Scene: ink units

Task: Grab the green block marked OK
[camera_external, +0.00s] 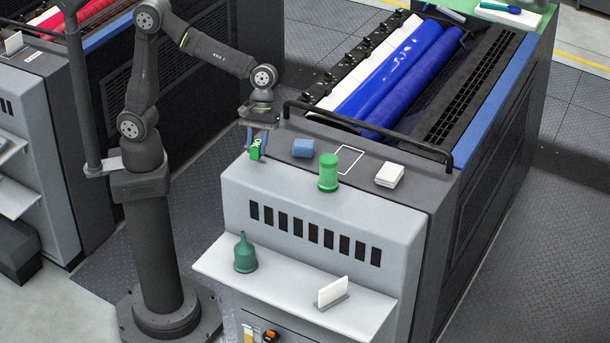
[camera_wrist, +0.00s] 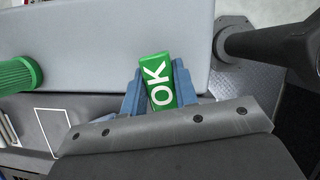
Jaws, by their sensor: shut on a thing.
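The green block marked OK (camera_external: 255,153) is between the fingers of my gripper (camera_external: 257,143), at the left end of the machine's top. In the wrist view the block (camera_wrist: 160,82) shows its white OK lettering, and the blue fingers of my gripper (camera_wrist: 160,90) are on both sides of it. My gripper is shut on the block. Whether the block touches the surface under it I cannot tell.
A blue block (camera_external: 303,148), a green ribbed cylinder (camera_external: 328,172) and a white stack (camera_external: 389,175) stand to the right, around a white outlined rectangle (camera_external: 351,160). A black rail (camera_external: 370,136) runs behind. A green funnel (camera_external: 244,254) stands on the shelf below.

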